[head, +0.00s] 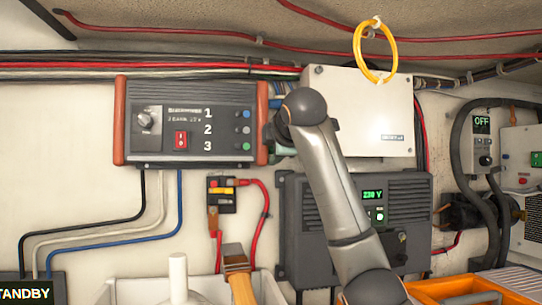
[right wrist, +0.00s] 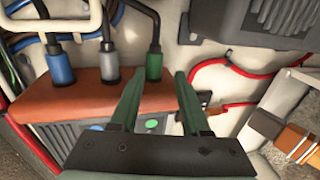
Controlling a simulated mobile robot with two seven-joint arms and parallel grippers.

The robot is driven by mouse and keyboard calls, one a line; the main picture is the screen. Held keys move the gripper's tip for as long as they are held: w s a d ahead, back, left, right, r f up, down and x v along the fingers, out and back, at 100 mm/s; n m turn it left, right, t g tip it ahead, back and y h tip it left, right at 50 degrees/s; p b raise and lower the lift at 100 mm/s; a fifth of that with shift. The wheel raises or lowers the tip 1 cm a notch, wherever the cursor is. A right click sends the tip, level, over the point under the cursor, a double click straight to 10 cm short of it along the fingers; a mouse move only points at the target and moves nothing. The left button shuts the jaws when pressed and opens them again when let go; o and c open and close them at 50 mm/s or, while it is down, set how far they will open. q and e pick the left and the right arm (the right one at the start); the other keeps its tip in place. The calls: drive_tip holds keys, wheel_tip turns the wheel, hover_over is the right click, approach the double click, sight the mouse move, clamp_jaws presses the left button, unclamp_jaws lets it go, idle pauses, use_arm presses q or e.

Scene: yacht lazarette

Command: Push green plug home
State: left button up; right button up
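The green plug (right wrist: 154,66) sits at the red-brown end panel (right wrist: 90,97) of the charger box, the last in a row with a blue plug (right wrist: 60,70) and a grey plug (right wrist: 110,68). How deep it is seated is not clear. My right gripper (right wrist: 161,76) is open in the right wrist view, its dark green fingers pointing at the panel. The plug shows between the fingertips, nearer the left finger, with no clear grip. In the head view the right gripper (head: 282,148) is mostly hidden by my arm beside the box (head: 190,122). My left gripper is not in view.
A white box (head: 360,112) and a yellow ring (head: 375,50) are above right of my arm. A dark inverter (head: 405,215) is behind it. A fuse block (head: 221,194) with red cable and a brush (head: 237,265) in a white bin are below.

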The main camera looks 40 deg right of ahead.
drive_tip(key=shift+s+a+b, duration=0.25)
drive_tip(key=shift+s+a, duration=0.1)
drive_tip(key=shift+s, duration=0.3)
drive_tip(key=shift+s+a+b, duration=0.3)
drive_tip(key=shift+s+a, duration=0.1)
drive_tip(key=shift+s, duration=0.3)
drive_tip(key=shift+s+a+b, duration=0.25)
drive_tip(key=shift+s+a, duration=0.1)
drive_tip(key=shift+s, duration=0.3)
